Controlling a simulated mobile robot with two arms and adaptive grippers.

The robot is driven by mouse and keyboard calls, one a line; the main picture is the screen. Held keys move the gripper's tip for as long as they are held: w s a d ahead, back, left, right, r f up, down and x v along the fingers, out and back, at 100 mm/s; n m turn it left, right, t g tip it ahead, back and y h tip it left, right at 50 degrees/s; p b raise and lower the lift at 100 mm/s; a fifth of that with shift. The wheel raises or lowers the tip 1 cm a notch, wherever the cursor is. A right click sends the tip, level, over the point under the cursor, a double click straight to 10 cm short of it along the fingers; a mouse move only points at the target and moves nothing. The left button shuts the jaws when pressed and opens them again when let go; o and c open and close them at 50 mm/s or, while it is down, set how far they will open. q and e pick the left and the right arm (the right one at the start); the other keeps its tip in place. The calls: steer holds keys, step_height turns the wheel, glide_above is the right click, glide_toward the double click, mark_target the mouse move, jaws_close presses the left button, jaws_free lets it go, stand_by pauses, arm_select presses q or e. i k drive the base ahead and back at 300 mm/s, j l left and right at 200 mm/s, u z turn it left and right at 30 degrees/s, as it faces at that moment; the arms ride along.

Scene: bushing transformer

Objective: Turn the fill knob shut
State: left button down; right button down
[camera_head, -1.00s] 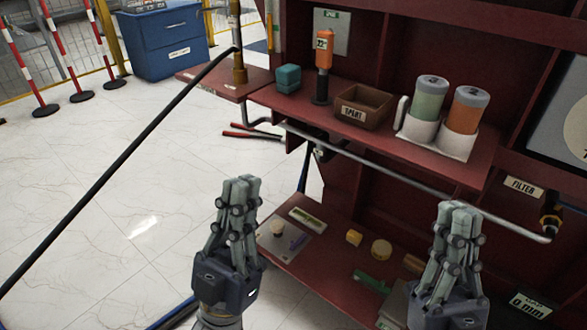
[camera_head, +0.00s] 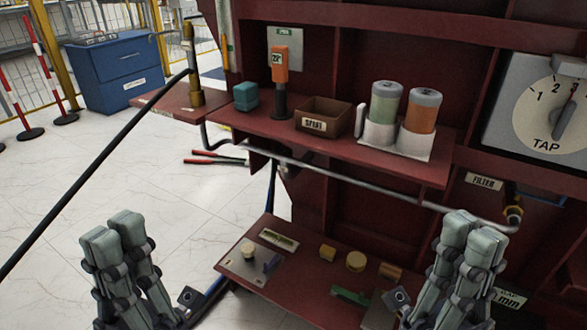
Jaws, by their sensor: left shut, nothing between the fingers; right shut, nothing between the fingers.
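No knob in view is marked as the fill knob. A small round knob (camera_head: 248,251) stands on a grey plate at the left of the lower shelf. I cannot tell which of these is the fill knob. My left gripper (camera_head: 110,232) is shut and empty over the floor at lower left, apart from the shelf.
The upper red shelf (camera_head: 225,124) holds a teal block, an orange-topped tool, a brown SPENT bin (camera_head: 322,117) and two capped jars. A grey pipe (camera_head: 370,178) runs beneath it. A black hose (camera_head: 90,170) crosses the left side. The TAP dial (camera_head: 550,115) is at right.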

mark_target(288, 152)
steer(key=i+j, duration=0.15)
steer(key=j, duration=0.2)
steer(key=i+j, duration=0.1)
steer(key=j, duration=0.3)
steer(key=i+j, duration=0.15)
steer(key=j, duration=0.2)
steer(key=i+j, duration=0.1)
steer(key=j, duration=0.25)
steer(key=i+j, duration=0.15)
steer(key=j, duration=0.25)
steer(key=i+j, duration=0.15)
steer(key=j, duration=0.2)
steer(key=u, duration=0.05)
